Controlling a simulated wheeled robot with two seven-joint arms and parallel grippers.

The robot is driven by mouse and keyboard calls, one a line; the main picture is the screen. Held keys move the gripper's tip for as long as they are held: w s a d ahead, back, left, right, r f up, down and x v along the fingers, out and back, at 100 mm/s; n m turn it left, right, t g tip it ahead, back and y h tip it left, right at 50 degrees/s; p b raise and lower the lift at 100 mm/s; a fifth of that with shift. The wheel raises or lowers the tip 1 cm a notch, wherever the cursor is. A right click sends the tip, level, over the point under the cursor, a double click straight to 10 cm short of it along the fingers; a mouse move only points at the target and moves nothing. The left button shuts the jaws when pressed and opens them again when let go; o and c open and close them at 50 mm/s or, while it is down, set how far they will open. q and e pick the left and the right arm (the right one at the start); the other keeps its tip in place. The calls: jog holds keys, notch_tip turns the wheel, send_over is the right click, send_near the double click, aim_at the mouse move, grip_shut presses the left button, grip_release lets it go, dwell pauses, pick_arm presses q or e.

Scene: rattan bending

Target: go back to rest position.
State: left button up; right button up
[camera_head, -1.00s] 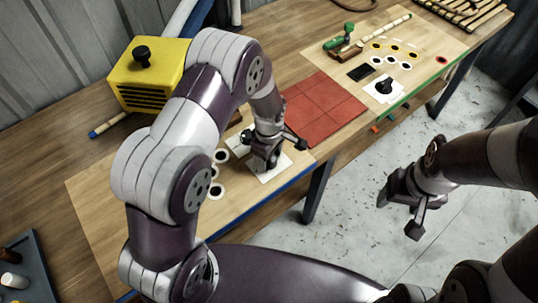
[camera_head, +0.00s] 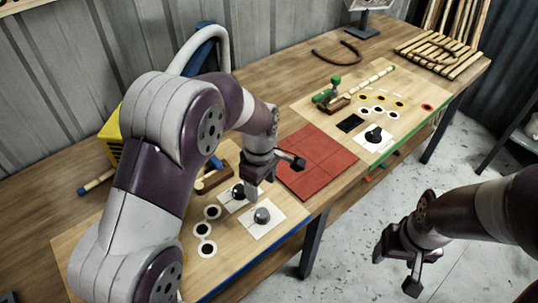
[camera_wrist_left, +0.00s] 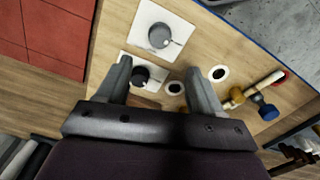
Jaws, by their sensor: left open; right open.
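My left gripper (camera_head: 273,172) is open and empty above the left board of the bench, between the red tiled mat (camera_head: 318,160) and two dark knobs on white plates. In the left wrist view the front knob (camera_wrist_left: 159,36) is beyond the fingertips, and the back knob (camera_wrist_left: 140,74) shows beside the left finger. My right gripper (camera_head: 402,262) is open and empty over the floor, in front of the bench.
A yellow box (camera_head: 112,135) stands behind my left arm, partly hidden. A green-handled clamp (camera_head: 332,91) and another dark knob (camera_head: 374,134) are on the right board. A slatted rack (camera_head: 441,55) is at the far right. Grey floor (camera_head: 340,235) lies open before the bench.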

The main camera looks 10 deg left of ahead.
pick_arm(q)
jog(key=s+a+r+m, duration=0.1)
jog(key=s+a+m, duration=0.2)
jog(key=s+m, duration=0.3)
jog(key=s+a+r+m+t, duration=0.1)
jog(key=s+a+m, duration=0.1)
jog(key=s+m, duration=0.5)
jog(key=shift+s+a+m, duration=0.3)
jog(key=shift+a+m, duration=0.1)
jog(key=shift+s+r, duration=0.1)
jog(key=shift+s, duration=0.05)
